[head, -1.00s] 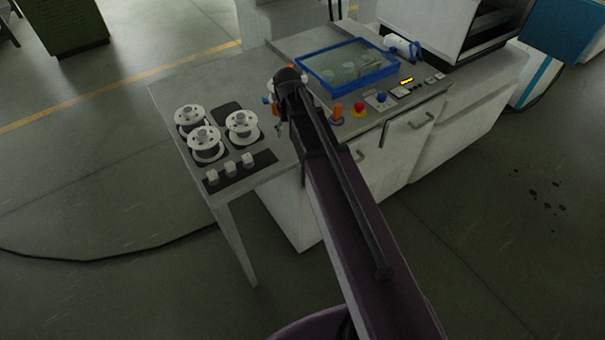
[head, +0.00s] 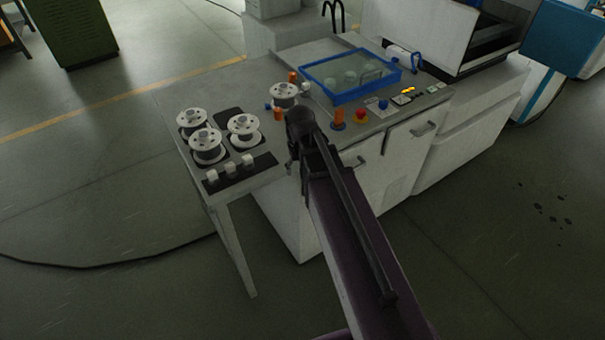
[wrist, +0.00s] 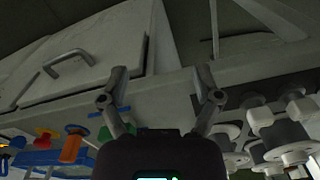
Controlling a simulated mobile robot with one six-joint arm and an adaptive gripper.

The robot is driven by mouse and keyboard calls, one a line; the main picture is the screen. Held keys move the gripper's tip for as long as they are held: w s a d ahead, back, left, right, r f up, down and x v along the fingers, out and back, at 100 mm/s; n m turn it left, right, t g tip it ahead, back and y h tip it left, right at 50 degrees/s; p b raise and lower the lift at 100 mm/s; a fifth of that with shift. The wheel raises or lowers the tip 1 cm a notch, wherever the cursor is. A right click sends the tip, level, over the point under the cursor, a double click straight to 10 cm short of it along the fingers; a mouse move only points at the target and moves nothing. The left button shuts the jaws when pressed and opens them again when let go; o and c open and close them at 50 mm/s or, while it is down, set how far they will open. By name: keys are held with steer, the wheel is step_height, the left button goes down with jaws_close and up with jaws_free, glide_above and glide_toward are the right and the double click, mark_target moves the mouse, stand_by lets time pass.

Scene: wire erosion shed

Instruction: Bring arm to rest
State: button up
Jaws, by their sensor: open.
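My gripper (wrist: 160,82) shows in the wrist view with its two fingers spread apart and nothing between them. Behind the fingers in that view is the edge of the workbench (wrist: 165,88). The wrist end is just in front of the bench edge, below and right of a single white spool (head: 284,95) standing by orange and blue knobs.
Several white spools sit in a dark rack (head: 230,116) on the side table (head: 165,88). A blue-framed tank (head: 352,95) and a red button (head: 360,116) are on the bench. A cable lies on the floor at left.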

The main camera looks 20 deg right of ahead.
steer(key=shift+s+d, duration=0.1)
steer(key=shift+s, duration=0.2)
steer(key=s, duration=0.7)
steer(key=shift+m, duration=0.3)
steer(key=c, duration=0.3)
steer(key=shift+s+f, duration=0.1)
steer(key=shift+s, duration=0.1)
steer(key=shift+c, duration=0.2)
